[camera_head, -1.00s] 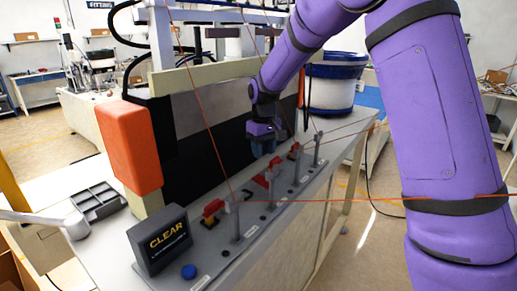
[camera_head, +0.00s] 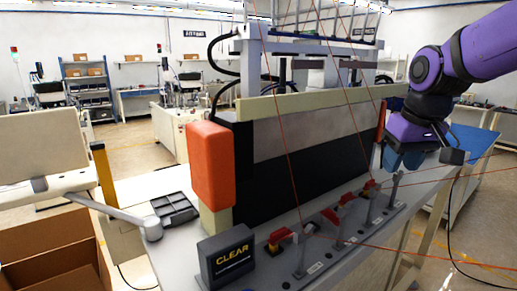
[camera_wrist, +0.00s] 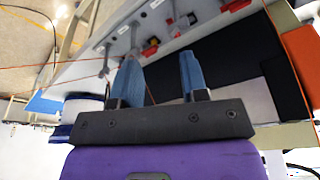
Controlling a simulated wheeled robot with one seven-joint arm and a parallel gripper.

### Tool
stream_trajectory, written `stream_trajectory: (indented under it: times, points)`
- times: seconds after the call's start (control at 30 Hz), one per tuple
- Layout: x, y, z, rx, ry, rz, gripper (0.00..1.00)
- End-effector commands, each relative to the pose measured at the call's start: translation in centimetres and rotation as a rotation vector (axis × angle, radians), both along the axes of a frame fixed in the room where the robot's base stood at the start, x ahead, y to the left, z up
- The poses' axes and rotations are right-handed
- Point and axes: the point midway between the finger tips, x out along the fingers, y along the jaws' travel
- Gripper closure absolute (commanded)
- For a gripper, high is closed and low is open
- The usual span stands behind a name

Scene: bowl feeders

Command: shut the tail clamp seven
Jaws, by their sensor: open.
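A row of several toggle clamps with red parts and upright grey levers stands on the grey bench edge. The nearest clamp (camera_head: 280,236) is beside the CLEAR display, and the farthest clamp (camera_head: 370,186) is close to my arm. The labels are too small to read, so I cannot tell which is clamp seven. My gripper (camera_head: 402,166) is at the far right end of the row, above the bench. In the wrist view, its blue fingers (camera_wrist: 159,64) are apart with nothing between them, and clamps (camera_wrist: 151,46) show beyond the tips.
The CLEAR display (camera_head: 226,260) and an orange padded post (camera_head: 210,165) stand at the near left end. A dark tray (camera_head: 174,208) lies on the bench. Thin red-orange lines cross the space above the clamps. A dark panel (camera_head: 300,165) backs the row.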

Motion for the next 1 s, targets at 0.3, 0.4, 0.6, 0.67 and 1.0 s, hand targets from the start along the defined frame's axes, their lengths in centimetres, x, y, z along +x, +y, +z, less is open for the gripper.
stream_trajectory:
  times: [0.3,0.4,0.6,0.67,1.0]
  points:
    - [-9.3,-1.3,1.7,0.013,-0.11,-0.074,0.6]
    - [-12.0,-1.6,1.6,0.015,-0.142,-0.096,0.6]
    - [-16.0,-2.0,0.9,0.018,-0.192,-0.133,0.6]
    - [-16.6,-2.0,0.7,0.018,-0.201,-0.14,0.6]
    - [-16.9,-2.0,0.6,0.012,-0.203,-0.144,0.6]
